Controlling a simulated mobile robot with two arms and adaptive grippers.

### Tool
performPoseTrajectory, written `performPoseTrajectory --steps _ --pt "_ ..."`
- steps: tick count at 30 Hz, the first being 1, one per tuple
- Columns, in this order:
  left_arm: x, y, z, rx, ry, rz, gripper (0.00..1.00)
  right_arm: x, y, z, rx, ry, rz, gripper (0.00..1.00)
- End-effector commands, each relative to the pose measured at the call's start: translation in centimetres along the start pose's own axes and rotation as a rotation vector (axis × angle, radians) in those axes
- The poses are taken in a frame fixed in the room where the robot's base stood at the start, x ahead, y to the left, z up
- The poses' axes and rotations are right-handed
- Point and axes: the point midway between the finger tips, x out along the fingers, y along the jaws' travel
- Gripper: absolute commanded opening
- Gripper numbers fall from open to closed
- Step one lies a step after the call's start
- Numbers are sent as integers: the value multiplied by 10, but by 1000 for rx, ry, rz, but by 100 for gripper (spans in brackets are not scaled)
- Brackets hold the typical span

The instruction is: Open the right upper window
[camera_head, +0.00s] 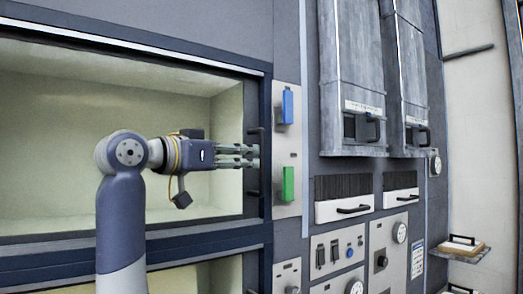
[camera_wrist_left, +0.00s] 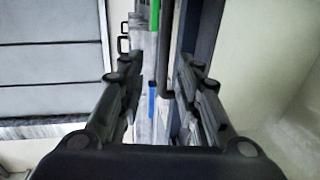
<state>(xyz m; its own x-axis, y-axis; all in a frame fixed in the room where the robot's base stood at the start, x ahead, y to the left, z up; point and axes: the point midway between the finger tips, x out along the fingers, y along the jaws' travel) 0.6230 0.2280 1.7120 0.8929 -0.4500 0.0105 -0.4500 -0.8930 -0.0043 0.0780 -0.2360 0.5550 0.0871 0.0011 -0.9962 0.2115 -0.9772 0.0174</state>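The upper window's dark blue frame (camera_head: 265,110) surrounds a pale cream interior; I cannot tell if a pane fills it. A dark vertical handle (camera_head: 255,160) is on the frame's right side, partly hidden by my left gripper (camera_head: 250,156). The gripper lies level, its fingers pointing right at the handle. In the left wrist view the fingers of the gripper (camera_wrist_left: 157,80) stand apart, and a dark grey bar (camera_wrist_left: 167,60), apparently the handle, shows between them. I see no finger closed on it. My right gripper is out of view.
Right of the frame, a pale panel (camera_head: 286,145) carries a blue block (camera_head: 287,106) and a green block (camera_head: 287,184). Grey cabinets with handles and a control panel (camera_head: 338,248) stand farther right. A small shelf (camera_head: 462,250) juts out at lower right.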

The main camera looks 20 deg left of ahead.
Motion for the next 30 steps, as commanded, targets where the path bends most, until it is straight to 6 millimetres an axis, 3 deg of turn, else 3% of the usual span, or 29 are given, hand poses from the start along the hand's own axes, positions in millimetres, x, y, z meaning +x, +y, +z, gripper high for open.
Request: performPoseTrajectory --steps 3,5,8,15,19,23,27,30 --pt "25 1 -3 -4 -6 3 31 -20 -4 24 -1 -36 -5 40" --pt "35 0 -2 -4 -8 1 31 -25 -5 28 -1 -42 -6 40" --pt "48 0 -2 -3 -5 2 31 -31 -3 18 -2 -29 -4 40" --pt "63 0 1 -1 -4 0 31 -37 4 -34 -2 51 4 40" --pt "64 0 2 -1 -4 -1 31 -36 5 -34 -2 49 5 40" --pt "64 0 2 -1 -4 -1 31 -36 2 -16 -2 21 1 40" --pt "64 0 2 -1 -4 -1 2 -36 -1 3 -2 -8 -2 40" --pt "63 0 2 -1 -4 -1 0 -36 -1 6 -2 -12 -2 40"
